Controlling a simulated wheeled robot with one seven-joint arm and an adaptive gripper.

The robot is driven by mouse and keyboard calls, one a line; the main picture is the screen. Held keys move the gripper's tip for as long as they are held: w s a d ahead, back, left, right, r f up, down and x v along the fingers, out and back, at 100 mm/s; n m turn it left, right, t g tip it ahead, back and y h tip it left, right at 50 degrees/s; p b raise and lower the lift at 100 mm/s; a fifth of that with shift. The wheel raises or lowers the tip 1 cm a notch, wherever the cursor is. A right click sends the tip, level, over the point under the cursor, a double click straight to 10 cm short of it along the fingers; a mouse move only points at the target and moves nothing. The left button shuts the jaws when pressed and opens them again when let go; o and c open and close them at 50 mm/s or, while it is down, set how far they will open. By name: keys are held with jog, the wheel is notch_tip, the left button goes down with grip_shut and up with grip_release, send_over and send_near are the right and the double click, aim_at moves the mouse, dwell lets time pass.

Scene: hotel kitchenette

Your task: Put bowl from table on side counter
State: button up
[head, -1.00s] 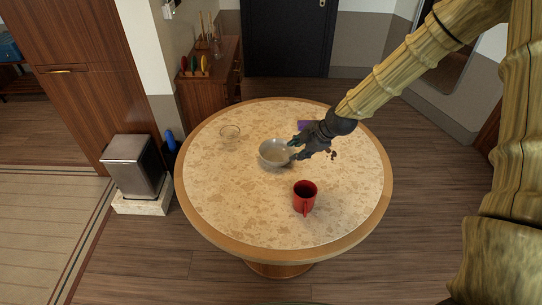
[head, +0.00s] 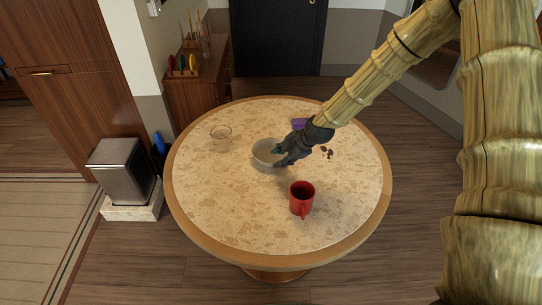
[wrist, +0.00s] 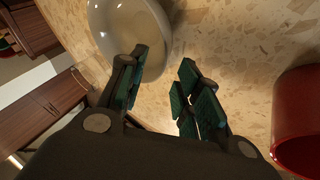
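The light grey bowl (head: 264,156) stands upright on the round table (head: 225,205), near its middle. My gripper (head: 278,157) is at the bowl's right side in the head view. In the wrist view the bowl (wrist: 112,22) fills the top left, and my gripper (wrist: 165,75) is open with its fingers apart. The left finger overlaps the bowl's near side and the right finger is outside its rim. I cannot tell whether a finger touches it. A low wooden counter (head: 200,95) stands behind the table at the left, with several colourful utensils on top.
A red mug (head: 301,199) stands in front of the bowl; it also shows in the wrist view (wrist: 298,120). A glass dish (head: 221,132), a purple item (head: 299,124) and small brown bits (head: 327,152) lie on the table.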

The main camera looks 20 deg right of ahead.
jog(key=shift+w+a+f, duration=0.1)
jog(key=shift+w+f, duration=0.15)
jog(key=shift+f, duration=0.1)
jog(key=shift+f, duration=0.1)
jog(key=shift+p+x, duration=1.1)
jog(key=shift+x, duration=1.4)
grip_shut()
